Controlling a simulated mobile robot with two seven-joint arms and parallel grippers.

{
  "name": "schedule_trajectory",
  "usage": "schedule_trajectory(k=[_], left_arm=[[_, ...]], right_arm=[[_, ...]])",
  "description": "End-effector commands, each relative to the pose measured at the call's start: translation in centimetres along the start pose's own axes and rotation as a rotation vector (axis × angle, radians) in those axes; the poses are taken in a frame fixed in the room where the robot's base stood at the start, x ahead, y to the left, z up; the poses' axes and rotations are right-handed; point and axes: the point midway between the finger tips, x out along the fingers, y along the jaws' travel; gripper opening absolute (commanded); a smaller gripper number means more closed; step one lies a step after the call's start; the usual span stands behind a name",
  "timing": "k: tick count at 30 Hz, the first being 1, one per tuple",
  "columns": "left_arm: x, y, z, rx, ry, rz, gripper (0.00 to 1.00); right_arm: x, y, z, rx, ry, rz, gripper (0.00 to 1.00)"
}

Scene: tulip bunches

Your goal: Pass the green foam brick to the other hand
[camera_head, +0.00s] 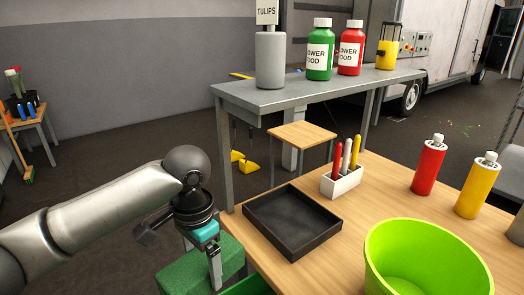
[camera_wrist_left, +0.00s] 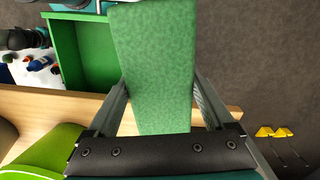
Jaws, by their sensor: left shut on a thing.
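The green foam brick (camera_head: 183,277) is at the bottom of the head view, beside the near left edge of the wooden table. My left gripper (camera_head: 213,272) is shut on it, and its body hides part of the brick. In the left wrist view the brick (camera_wrist_left: 155,70) lies between the two fingers, one along each side, and runs up out of the frame.
A green crate (camera_wrist_left: 80,50) shows near the brick. The wooden table (camera_head: 375,203) bears a black tray (camera_head: 292,222), a white marker holder (camera_head: 342,184), a lime bucket (camera_head: 425,262), and red (camera_head: 428,168) and yellow (camera_head: 477,187) bottles. A grey bench (camera_head: 310,92) with bottles stands behind.

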Motion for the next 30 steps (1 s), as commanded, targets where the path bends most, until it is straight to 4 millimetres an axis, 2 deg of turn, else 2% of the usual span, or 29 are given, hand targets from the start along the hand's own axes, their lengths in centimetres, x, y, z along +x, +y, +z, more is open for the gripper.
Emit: schedule_trajectory(k=[1,9,15,23,26,30], left_arm=[[-0.1,-0.6,0.3,-0.082,0.005,-0.004,0.34],[-2.1,-2.3,2.0,-0.505,0.011,0.004,0.34],[-3.0,-2.8,2.8,-0.686,0.013,0.008,0.34],[-3.3,-2.8,2.9,-0.735,0.012,0.011,0.34],[-3.4,-2.2,2.3,-0.724,0.013,0.012,0.34],[-3.6,-0.5,0.8,-0.692,0.014,0.011,0.34]], right_arm=[[0.8,0.4,0.0,-0.001,0.003,0.005,0.50],[2.8,1.7,-1.3,0.000,0.028,0.024,0.50],[3.5,1.8,-2.1,0.002,0.045,0.026,0.50],[3.6,2.0,-2.0,0.003,0.045,0.028,0.50],[3.6,2.1,-2.0,0.003,0.044,0.029,0.50],[3.6,2.1,-1.9,0.003,0.042,0.030,0.50]])
